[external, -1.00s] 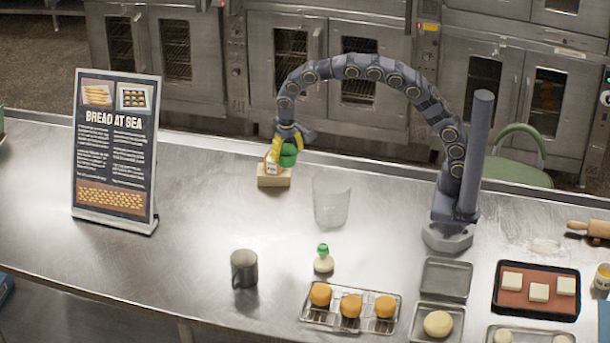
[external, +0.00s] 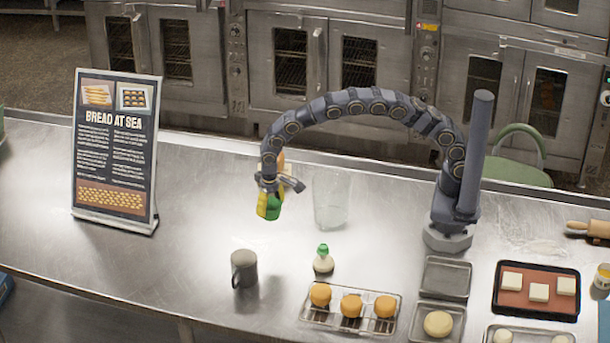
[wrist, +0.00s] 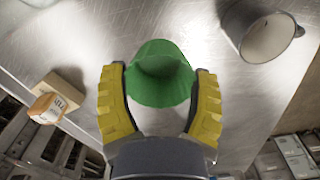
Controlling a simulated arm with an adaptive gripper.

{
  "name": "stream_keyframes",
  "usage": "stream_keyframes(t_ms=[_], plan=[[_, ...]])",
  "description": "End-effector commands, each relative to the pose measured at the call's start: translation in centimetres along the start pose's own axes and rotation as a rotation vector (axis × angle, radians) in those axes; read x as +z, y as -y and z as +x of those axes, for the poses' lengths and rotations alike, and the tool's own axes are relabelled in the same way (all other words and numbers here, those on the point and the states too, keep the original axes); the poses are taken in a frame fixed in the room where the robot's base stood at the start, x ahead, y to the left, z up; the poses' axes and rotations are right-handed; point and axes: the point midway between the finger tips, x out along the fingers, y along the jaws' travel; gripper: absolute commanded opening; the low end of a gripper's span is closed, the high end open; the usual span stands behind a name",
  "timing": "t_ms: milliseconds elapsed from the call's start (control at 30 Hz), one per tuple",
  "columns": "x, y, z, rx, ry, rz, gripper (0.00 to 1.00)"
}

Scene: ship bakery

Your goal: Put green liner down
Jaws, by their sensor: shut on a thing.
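The green liner (wrist: 160,78) is a small green cup-like piece between the yellow fingers of my gripper (wrist: 160,95) in the wrist view. My gripper is shut on it. In the external view the green liner (external: 273,207) hangs from my gripper (external: 268,205) above the steel counter (external: 190,240), left of the clear container. The height of the liner above the counter is hard to tell.
A clear container (external: 331,200) stands to the right of my gripper. A dark mug (external: 244,269) and a green-topped bottle (external: 323,258) stand nearer the front. The counter's left middle is bare.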

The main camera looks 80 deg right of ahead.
Motion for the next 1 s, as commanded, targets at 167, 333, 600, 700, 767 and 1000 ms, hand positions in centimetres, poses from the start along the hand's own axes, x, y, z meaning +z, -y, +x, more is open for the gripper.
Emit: stream_keyframes(t_ms=[167, 333, 600, 700, 767, 1000], plan=[[0.0, 0.0, 2.5, 0.001, 0.001, 0.001, 0.55], [0.0, -0.1, 5.2, 0.002, 0.002, 0.001, 0.55], [0.0, 0.0, 8.8, 0.000, 0.001, 0.002, 0.54], [0.0, -0.1, 10.2, 0.001, 0.002, 0.002, 0.54], [0.0, -0.1, 11.1, 0.001, 0.002, 0.002, 0.54], [-0.1, 0.0, 11.8, -0.001, -0.002, 0.001, 0.54]])
